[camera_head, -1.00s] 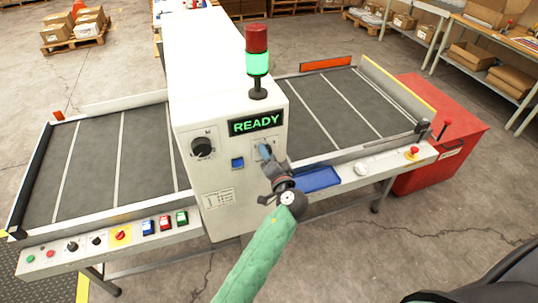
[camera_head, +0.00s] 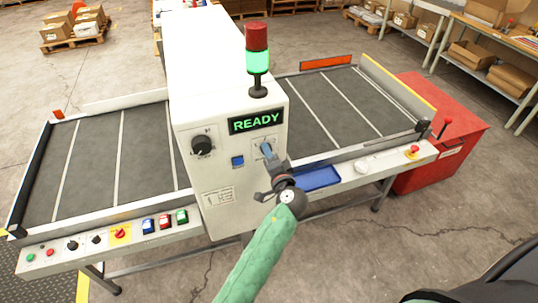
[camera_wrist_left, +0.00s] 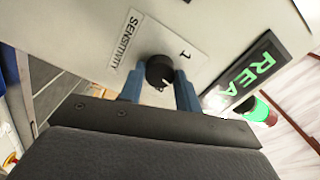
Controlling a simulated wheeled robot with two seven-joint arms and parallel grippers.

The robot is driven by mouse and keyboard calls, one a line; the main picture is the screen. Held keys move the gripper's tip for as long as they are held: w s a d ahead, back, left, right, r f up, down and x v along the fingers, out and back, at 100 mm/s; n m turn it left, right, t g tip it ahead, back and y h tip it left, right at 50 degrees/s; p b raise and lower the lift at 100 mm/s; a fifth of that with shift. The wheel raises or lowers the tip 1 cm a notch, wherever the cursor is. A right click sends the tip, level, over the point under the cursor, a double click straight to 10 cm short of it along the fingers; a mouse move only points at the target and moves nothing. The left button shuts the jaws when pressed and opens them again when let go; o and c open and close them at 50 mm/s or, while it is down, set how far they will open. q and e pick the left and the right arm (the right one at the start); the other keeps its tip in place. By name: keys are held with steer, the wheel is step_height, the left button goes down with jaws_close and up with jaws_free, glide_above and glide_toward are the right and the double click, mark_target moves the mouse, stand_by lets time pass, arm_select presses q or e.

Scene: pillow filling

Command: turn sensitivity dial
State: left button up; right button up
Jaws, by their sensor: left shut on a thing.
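The sensitivity dial (camera_wrist_left: 160,71) is a small black round knob on the machine's white front panel, beside a label reading SENSITIVITY (camera_wrist_left: 131,36) and a "1". A pale mark shows on its rim. The blue fingers of my left gripper (camera_wrist_left: 159,90) are on either side of the dial and shut on it. In the head view, my left gripper (camera_head: 267,151) reaches the panel just below the green READY display (camera_head: 256,122), and its fingers hide the dial there. My right gripper is not in view.
A blue tray (camera_head: 318,178) lies just right of my wrist. Dark conveyor belts (camera_head: 90,165) extend on both sides. The signal lamp (camera_head: 257,62) glows green.

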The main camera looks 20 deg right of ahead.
arm_select(q)
steer(key=m+p, duration=0.3)
steer(key=m, duration=0.6)
steer(key=shift+m, duration=0.4)
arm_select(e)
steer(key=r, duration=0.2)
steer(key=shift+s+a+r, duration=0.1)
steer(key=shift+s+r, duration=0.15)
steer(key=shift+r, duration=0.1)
arm_select(q)
steer(key=shift+f, duration=0.1)
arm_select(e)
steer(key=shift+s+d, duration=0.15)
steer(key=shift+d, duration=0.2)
arm_select(q)
steer(key=o, duration=1)
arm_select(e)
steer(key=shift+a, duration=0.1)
